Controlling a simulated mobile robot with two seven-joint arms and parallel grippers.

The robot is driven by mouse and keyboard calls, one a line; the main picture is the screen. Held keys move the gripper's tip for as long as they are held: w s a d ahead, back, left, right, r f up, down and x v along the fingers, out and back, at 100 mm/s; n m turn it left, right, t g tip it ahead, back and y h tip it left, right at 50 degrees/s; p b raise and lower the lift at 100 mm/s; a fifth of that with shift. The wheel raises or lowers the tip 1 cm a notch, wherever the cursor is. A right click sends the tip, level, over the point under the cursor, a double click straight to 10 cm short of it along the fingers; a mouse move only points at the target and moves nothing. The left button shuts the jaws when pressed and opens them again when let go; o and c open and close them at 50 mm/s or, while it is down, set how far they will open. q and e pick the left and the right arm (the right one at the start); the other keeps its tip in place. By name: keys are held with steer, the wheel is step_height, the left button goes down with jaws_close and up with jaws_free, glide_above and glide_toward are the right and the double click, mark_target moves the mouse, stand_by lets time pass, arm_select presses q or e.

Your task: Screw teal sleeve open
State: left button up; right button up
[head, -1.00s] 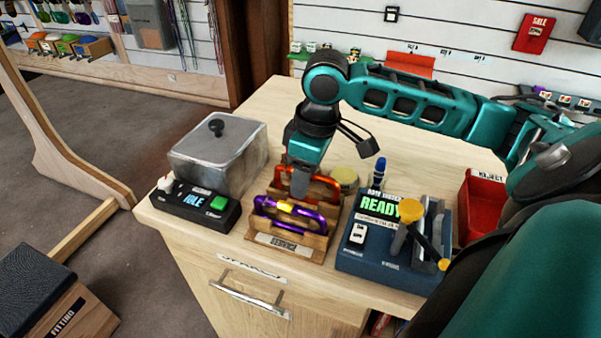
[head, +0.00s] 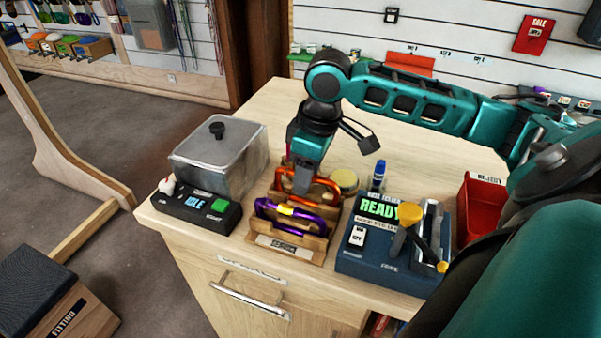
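A wooden rack (head: 262,241) near the front edge of the counter holds carabiners. The front one is a purple carabiner (head: 306,218) with a yellow sleeve (head: 285,210). Behind it is an orange carabiner (head: 334,184), partly covered by my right gripper. I cannot make out a teal sleeve; the rear of the rack is hidden behind the gripper. My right gripper (head: 302,184) points down at the orange carabiner, over or touching it. Its fingers are seen edge-on, so its opening does not show. My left gripper is not in view.
A grey lidded bin (head: 215,160) and a black box reading IDLE (head: 192,208) stand left of the rack. A blue READY tester (head: 375,255) with a yellow-knobbed lever (head: 410,213) and a red tray (head: 481,209) stand right. The counter's back is clear.

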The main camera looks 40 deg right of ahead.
steer(key=shift+r, duration=1.3)
steer(key=shift+s+a, duration=0.3)
steer(key=shift+a, duration=0.3)
step_height(320, 180, up, 10)
stand_by(0.3)
stand_by(0.5)
